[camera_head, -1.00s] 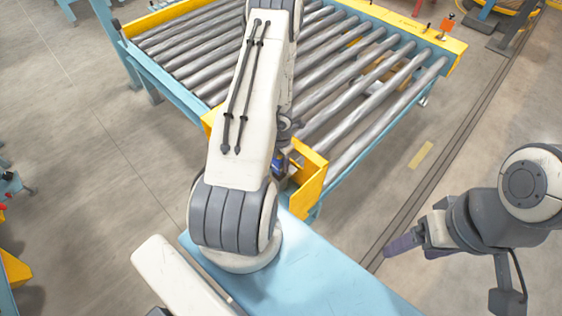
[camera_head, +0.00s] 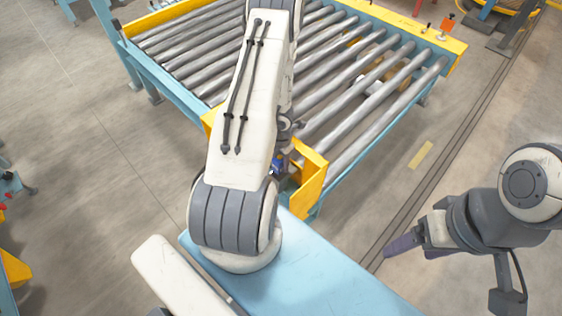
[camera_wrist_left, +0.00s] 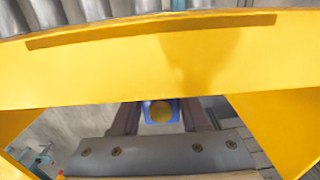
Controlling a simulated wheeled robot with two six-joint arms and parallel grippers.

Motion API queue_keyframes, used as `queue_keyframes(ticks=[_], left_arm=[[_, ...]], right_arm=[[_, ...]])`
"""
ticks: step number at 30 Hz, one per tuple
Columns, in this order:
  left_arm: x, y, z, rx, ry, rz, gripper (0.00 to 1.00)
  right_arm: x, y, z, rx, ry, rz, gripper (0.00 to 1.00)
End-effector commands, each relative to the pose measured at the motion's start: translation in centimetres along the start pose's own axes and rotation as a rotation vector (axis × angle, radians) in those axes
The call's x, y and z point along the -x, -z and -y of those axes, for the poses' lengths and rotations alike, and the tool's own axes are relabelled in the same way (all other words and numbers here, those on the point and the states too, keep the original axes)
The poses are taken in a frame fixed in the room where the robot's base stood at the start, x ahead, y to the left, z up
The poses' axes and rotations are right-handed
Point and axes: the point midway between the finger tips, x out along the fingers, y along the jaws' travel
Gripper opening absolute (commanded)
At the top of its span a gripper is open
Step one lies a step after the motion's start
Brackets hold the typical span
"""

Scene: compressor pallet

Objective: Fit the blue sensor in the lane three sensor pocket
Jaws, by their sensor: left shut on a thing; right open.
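The blue sensor (camera_wrist_left: 175,104) has a round yellow face. It sits between the dark fingers of my left gripper (camera_wrist_left: 160,112), which is shut on it. In the head view a small part of the sensor (camera_head: 277,164) shows beside my left arm, close to the yellow bracket (camera_head: 314,182) at the conveyor's near end. My arm hides most of the left gripper there. The lane three sensor pocket cannot be made out, nor whether the sensor touches anything. My right gripper (camera_head: 400,245) is open and empty, off to the right of the conveyor.
The roller conveyor (camera_head: 345,100) lies beyond the bracket, with a blue frame and yellow end rails. In the left wrist view a broad yellow panel (camera_wrist_left: 100,80) crosses above the sensor.

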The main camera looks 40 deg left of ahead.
Motion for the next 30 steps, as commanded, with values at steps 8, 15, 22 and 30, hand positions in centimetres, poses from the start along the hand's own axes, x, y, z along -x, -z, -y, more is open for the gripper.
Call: queue_keyframes(ticks=[8, 15, 22, 30], left_arm=[[0.0, 0.0, 0.0, 0.002, 0.0, 0.0, 0.0], [-0.2, 0.0, 0.0, 0.001, 0.0, 0.0, 0.0], [-0.8, 0.0, 0.0, 0.0, 0.0, 0.0, 0.0], [-1.5, 0.0, 0.0, 0.0, 0.0, 0.0, 0.0]], right_arm=[[0.0, 0.0, 0.0, 0.0, 0.0, 0.0, 0.74], [-0.3, 0.0, 0.0, 0.0, 0.0, 0.0, 0.74], [-0.9, -0.1, -0.1, 0.0, 0.0, 0.0, 0.74], [-1.6, -0.1, -0.1, 0.0, 0.0, 0.0, 0.74]])
